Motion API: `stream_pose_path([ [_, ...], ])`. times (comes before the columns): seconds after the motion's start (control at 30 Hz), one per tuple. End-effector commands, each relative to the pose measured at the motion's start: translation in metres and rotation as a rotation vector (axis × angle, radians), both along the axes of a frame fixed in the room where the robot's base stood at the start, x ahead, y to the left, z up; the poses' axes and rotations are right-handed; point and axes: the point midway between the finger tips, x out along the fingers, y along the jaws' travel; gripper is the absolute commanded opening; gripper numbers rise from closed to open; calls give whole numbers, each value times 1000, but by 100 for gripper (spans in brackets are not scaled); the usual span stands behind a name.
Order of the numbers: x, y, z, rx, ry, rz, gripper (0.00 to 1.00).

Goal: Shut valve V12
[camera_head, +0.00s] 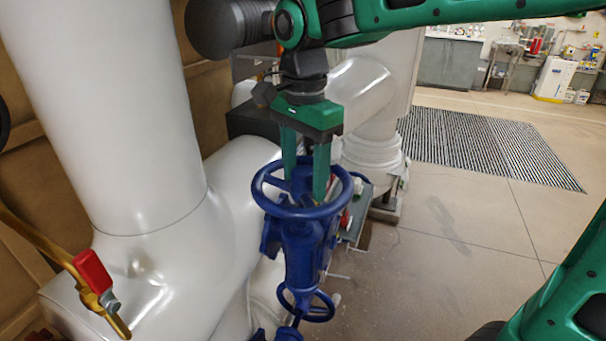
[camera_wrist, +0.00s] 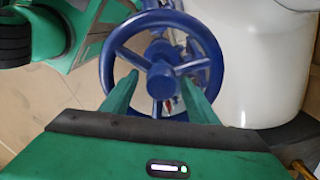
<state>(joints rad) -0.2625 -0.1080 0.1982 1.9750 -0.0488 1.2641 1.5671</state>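A blue valve with a round, spoked handwheel (camera_head: 262,196) stands in front of the white pipes in the head view. No label is readable, so I cannot tell if it is V12. In the wrist view the wheel (camera_wrist: 216,72) shows its rim, spokes and round hub. My gripper (camera_head: 306,190) points down over the wheel with its two green fingers apart. In the wrist view my gripper's fingers (camera_wrist: 160,92) reach in at the wheel, one on each side of the hub. I cannot tell whether they touch the spokes or rim.
A second, smaller blue handwheel (camera_head: 318,312) sits lower down. A red-handled lever (camera_head: 92,270) on a yellow pipe is at the lower left. Large white pipes (camera_head: 110,110) fill the left. Open floor (camera_head: 450,270) and a floor grate (camera_head: 480,145) lie to the right.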

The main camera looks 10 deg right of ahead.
Motion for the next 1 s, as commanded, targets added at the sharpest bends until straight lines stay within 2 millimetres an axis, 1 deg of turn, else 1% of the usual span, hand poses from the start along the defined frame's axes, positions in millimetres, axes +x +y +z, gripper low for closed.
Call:
stream_pose_path([
  [0.03,-4,6,0,1,3,23,53],
  [0.27,-3,6,2,3,-1,23,53],
  [0.8,0,3,56,4,-5,11,53],
  [1.0,0,2,66,3,-3,7,53],
])
